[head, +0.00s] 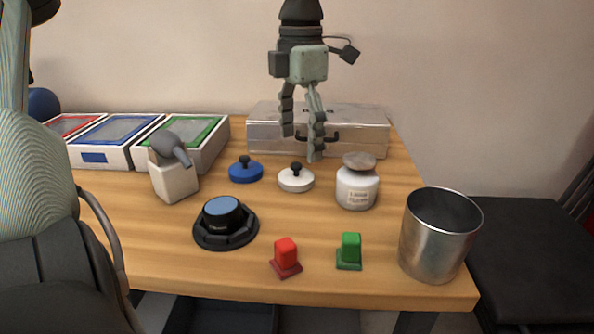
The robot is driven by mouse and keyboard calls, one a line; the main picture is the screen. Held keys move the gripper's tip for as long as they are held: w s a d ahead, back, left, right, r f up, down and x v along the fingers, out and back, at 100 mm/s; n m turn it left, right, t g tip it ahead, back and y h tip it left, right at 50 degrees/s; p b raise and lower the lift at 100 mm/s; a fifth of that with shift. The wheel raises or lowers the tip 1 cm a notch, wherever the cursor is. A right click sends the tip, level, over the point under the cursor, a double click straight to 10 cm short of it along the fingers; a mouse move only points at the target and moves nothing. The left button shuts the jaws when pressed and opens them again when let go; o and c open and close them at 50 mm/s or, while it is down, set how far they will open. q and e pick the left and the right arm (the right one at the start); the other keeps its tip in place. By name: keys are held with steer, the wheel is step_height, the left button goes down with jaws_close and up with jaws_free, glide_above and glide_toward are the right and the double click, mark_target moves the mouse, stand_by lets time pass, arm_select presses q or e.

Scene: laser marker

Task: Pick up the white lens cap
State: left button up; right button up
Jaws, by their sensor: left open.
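The white lens cap (296,180) is a low white disc with a dark knob on top. It lies on the wooden table near the middle, between a blue cap and a white jar. My left gripper (303,158) points down just above and behind the cap in the picture. Its two fingers are apart and nothing shows between them. I cannot tell the exact height of the fingertips over the table. My right gripper does not show.
The blue cap (245,171) and the white jar (357,186) flank the white one. A metal case (360,125) stands behind. A black dial (226,223), red block (286,257), green block (350,251) and metal bin (438,236) are in front. A grey-topped dispenser (172,177) and several trays (205,150) are left.

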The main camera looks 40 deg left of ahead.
mark_target(293, 165)
arm_select(q)
steer(key=f, duration=0.3)
steer(key=a+f, duration=0.1)
steer(key=f, duration=0.1)
steer(key=shift+s+f+p, duration=0.25)
steer(key=shift+s+p, duration=0.15)
steer(key=shift+f, duration=0.3)
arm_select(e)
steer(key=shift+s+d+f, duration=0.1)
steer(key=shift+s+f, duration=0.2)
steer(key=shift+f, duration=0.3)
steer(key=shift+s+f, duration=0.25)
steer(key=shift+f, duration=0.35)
arm_select(q)
steer(key=shift+c, duration=0.2)
steer(key=c, duration=0.9)
